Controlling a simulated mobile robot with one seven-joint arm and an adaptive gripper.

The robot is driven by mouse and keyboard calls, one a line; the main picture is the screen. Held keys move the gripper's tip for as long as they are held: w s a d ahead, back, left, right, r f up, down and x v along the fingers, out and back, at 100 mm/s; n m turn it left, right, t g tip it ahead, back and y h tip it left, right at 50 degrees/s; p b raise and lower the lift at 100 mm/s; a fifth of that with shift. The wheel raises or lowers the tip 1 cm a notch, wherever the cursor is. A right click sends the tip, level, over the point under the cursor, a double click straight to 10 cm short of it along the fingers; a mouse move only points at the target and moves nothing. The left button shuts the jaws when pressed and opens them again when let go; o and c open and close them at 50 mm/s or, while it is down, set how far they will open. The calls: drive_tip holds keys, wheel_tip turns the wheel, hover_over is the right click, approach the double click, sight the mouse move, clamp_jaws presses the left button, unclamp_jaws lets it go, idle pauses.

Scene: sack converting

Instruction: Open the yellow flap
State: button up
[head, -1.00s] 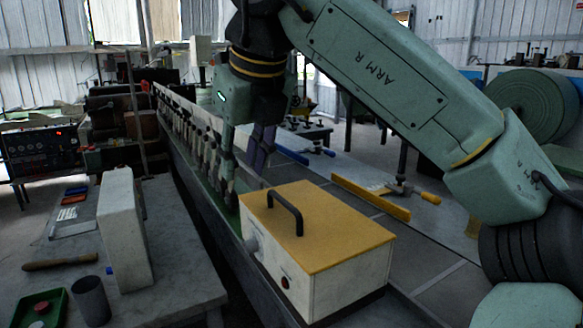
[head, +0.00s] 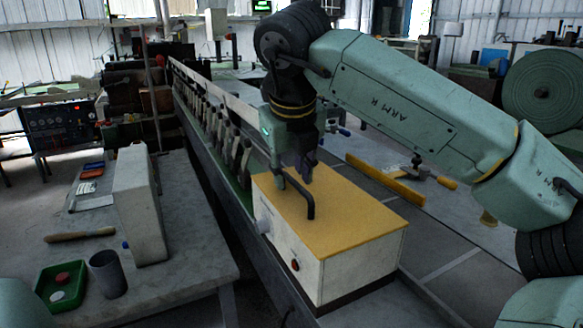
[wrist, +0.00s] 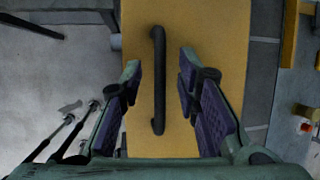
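The yellow flap (head: 345,215) is the flat lid of a white box and lies closed on top of it. A black bar handle (head: 309,200) stands on the flap. In the wrist view the flap (wrist: 205,30) runs up the middle, with the handle (wrist: 158,80) lengthwise on it. My gripper (wrist: 160,85) is open, with one purple-padded finger on each side of the handle and gaps between. In the head view my gripper (head: 292,172) is over the flap's far left part, at the handle's far end. Whether a finger touches the flap cannot be told.
The white box (head: 345,272) has a knob and a red button on its front. A row of machine levers (head: 222,135) runs behind it. At left, a grey table (head: 190,262) holds a white upright case (head: 137,205), a cup (head: 108,274) and a green tray (head: 62,288).

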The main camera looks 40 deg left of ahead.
drive_tip(key=shift+c, duration=0.2)
clamp_jaws()
idle(0.7)
